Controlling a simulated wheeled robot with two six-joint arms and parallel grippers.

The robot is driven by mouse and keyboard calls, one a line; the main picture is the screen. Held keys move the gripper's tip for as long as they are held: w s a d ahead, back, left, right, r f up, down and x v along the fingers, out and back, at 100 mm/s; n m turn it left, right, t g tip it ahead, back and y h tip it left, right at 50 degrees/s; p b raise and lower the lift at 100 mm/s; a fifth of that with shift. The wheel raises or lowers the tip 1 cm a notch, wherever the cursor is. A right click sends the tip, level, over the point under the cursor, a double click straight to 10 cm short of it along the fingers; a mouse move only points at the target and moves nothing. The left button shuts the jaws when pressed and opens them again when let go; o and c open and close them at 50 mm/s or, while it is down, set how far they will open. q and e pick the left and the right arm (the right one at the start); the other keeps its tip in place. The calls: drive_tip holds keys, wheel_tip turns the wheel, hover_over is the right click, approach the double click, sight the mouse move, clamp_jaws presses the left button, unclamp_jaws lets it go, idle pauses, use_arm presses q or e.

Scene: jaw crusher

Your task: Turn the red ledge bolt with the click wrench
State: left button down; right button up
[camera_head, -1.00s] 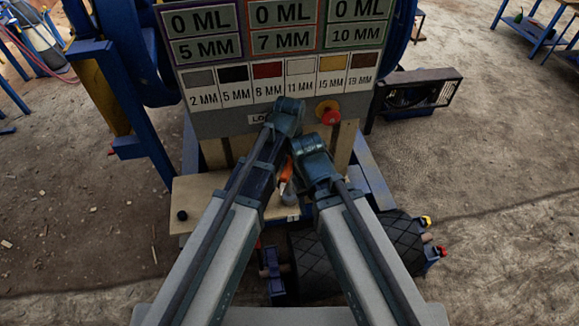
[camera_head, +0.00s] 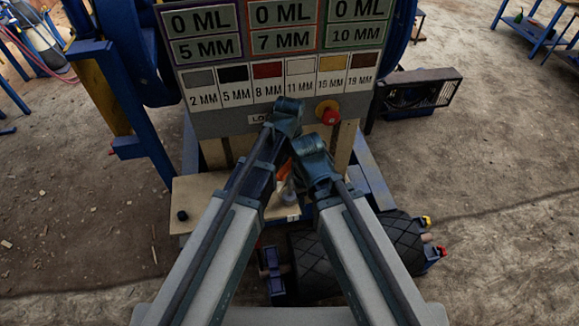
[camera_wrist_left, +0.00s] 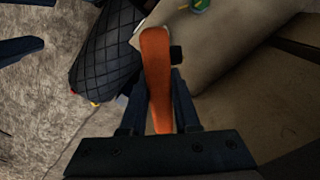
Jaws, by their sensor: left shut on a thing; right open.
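The click wrench shows as an orange handle (camera_wrist_left: 156,75) in the left wrist view. My left gripper (camera_wrist_left: 158,85) is shut on it, with one dark finger on each side. Only a trace of orange shows between my arms in the head view; the wrench's far end cannot be made out. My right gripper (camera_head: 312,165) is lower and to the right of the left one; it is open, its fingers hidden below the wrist. I cannot make out the red ledge bolt; the middle of the pale ledge (camera_head: 205,195) is covered by my arms.
A black knob (camera_head: 182,215) stands at the ledge's left end. The label panel (camera_head: 215,122) rises behind, with a red button (camera_head: 330,116). A green and blue round item (camera_wrist_left: 199,5) shows at the wrist view's top.

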sight(289, 162)
use_arm(q)
drive_tip(key=shift+m, duration=0.9)
idle(0.6)
drive_tip(key=shift+n, duration=0.3)
drive_tip(key=shift+r+p, duration=2)
drive_tip(key=shift+r, duration=0.05)
drive_tip(key=shift+a, duration=0.1)
idle(1.5)
